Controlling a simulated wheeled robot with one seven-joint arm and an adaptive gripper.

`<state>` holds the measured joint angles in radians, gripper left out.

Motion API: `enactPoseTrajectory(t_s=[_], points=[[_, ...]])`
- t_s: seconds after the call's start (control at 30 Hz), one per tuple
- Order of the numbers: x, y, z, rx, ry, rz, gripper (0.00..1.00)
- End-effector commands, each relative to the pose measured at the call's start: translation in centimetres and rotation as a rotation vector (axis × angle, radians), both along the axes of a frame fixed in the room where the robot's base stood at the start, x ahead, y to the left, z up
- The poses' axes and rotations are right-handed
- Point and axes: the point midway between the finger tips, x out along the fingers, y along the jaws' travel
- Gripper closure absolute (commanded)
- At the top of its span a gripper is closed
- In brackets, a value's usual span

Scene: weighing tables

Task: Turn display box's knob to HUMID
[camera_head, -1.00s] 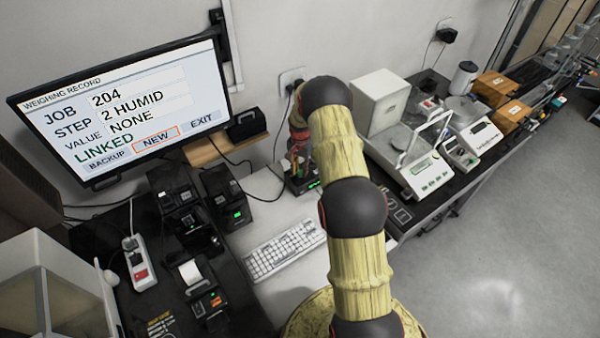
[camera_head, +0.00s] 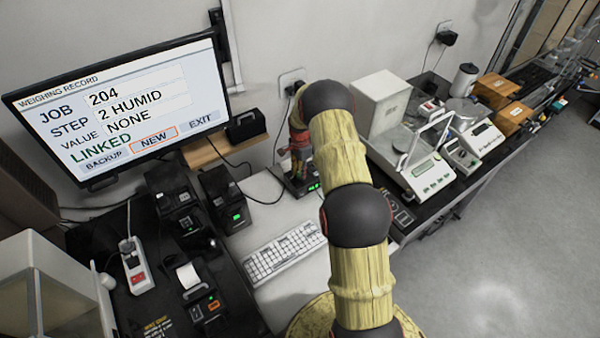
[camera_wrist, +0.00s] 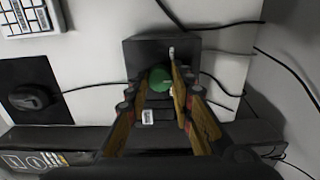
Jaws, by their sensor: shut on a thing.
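The display box (camera_wrist: 199,53) is a dark box in the upper middle of the wrist view. A round green knob (camera_wrist: 160,78) shows on its near side. My gripper (camera_wrist: 161,80) is shut on the knob, one finger on each side. The knob's pointer and any position labels are too small to read. In the head view the display box (camera_head: 313,187) shows small green digits and is partly hidden behind my arm. The monitor (camera_head: 125,105) reads JOB 204, STEP 2 HUMID, VALUE NONE, LINKED.
A white keyboard (camera_head: 285,252) lies in front of the box. Black devices (camera_head: 222,190) and a label printer (camera_head: 200,290) stand to the left. White balances (camera_head: 425,175) stand to the right. Loose cables (camera_wrist: 215,27) run beside the box. The wall is close behind.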

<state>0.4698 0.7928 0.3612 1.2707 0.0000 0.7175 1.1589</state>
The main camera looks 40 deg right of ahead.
Motion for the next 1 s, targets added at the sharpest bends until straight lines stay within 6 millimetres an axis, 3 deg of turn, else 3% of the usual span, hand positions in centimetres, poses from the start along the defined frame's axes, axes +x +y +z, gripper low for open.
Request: enactPoseTrajectory(t_s=[0.27,0.3,0.6,1.0], points=[[0.16,-0.08,0.15,-0.002,-0.004,0.000,1.00],[0.17,-0.08,0.15,-0.002,-0.004,0.000,0.76],[0.08,-0.04,0.08,-0.001,-0.002,0.001,0.59],[0.08,-0.03,0.59,-0.001,-0.002,0.001,0.58]])
